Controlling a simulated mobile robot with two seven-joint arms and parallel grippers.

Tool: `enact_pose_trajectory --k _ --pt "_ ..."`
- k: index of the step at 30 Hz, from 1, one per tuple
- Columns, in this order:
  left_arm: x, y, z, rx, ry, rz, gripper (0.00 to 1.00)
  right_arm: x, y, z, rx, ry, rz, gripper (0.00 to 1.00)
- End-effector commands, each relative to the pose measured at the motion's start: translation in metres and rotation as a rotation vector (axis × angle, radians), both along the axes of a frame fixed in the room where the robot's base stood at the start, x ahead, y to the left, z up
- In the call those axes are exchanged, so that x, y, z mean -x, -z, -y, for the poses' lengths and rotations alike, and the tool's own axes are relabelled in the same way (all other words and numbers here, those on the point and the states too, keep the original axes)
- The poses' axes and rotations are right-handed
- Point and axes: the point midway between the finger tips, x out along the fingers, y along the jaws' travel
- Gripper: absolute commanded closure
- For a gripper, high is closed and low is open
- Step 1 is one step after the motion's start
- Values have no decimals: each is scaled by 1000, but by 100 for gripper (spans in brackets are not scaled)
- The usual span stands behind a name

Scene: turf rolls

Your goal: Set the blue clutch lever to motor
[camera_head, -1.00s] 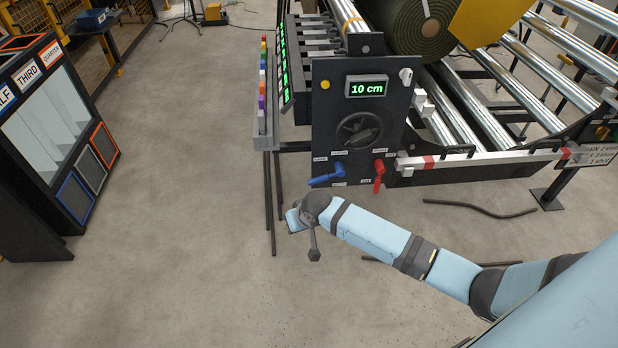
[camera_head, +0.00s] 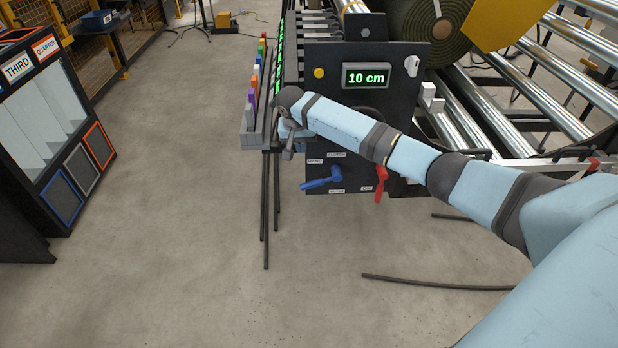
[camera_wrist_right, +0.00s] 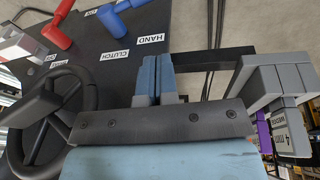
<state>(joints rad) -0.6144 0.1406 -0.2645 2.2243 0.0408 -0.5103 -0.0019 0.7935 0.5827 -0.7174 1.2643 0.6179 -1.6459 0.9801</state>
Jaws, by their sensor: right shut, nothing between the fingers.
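The blue clutch lever (camera_head: 320,183) is low on the black control panel, its handle pointing left and slightly down from its pivot. Small labels surround it; the one below it (camera_head: 337,191) seems to read MOTOR. In the right wrist view the blue lever (camera_wrist_right: 113,18) is at the top, near the HAND label (camera_wrist_right: 150,38) and CLUTCH label (camera_wrist_right: 115,55). My right gripper (camera_head: 290,140) is above and left of the lever in the head view. Its blue fingers (camera_wrist_right: 157,78) are shut, empty and apart from the lever. My left gripper is out of view.
A red lever (camera_head: 381,182) is right of the blue one. A black handwheel (camera_wrist_right: 50,120) is on the panel, mostly behind my arm in the head view. A rack of coloured blocks (camera_head: 249,130) stands left of the panel. Floor below is open.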

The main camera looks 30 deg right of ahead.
Motion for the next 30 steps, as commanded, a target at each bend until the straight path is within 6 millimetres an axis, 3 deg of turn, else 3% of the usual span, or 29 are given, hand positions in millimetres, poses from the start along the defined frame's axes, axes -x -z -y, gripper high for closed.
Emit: enact_pose_trajectory --k 7,11,21,24,30 --pt "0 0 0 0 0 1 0 0 2 0 -1 -2 0 100" --pt "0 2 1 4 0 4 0 -1 15 2 -1 -2 0 100" --pt "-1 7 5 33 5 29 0 -8 84 18 0 -2 -1 100" --pt "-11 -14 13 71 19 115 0 -10 103 23 0 -2 0 100" --pt "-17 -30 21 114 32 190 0 0 126 28 1 -3 1 100"
